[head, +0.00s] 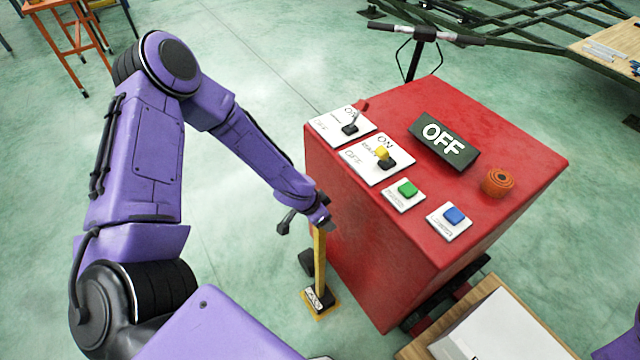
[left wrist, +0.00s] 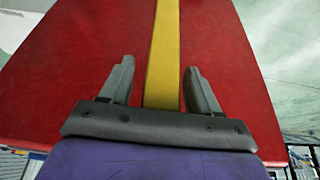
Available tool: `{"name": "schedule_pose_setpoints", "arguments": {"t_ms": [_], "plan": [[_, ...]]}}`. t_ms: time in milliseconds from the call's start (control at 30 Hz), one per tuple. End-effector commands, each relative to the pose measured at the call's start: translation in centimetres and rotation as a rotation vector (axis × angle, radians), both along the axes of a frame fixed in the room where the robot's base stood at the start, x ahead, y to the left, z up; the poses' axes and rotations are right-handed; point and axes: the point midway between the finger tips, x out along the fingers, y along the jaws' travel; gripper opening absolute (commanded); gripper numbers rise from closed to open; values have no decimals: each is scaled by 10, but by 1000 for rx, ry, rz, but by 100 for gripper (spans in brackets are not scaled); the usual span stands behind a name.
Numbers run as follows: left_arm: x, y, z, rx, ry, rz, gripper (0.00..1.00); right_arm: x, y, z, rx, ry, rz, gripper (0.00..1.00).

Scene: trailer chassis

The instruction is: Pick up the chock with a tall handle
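The chock's tall yellow handle (head: 319,258) stands upright from a yellow and black base with a white label (head: 318,300) on the floor, close to the left side of the red cabinet. My left gripper (head: 318,217) is at the upper part of the handle. In the left wrist view, the handle (left wrist: 163,55) runs between the two fingers of my left gripper (left wrist: 160,72), with a gap on both sides. The fingers are open and do not appear to touch it. My right gripper is not in view.
A wooden-edged box (head: 490,325) is at the lower right.

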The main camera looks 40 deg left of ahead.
Motion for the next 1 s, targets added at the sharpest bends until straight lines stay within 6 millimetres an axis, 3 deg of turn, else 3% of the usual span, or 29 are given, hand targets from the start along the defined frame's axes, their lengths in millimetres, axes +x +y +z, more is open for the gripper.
{"name": "schedule_pose_setpoints", "arguments": {"t_ms": [33,167,200,1000], "plan": [[0,0,0,0,0,0,49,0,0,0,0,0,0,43],[0,0,0,0,0,0,6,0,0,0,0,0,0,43],[0,0,0,0,0,0,0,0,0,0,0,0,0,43],[-1,0,0,0,1,0,0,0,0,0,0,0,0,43]]}}
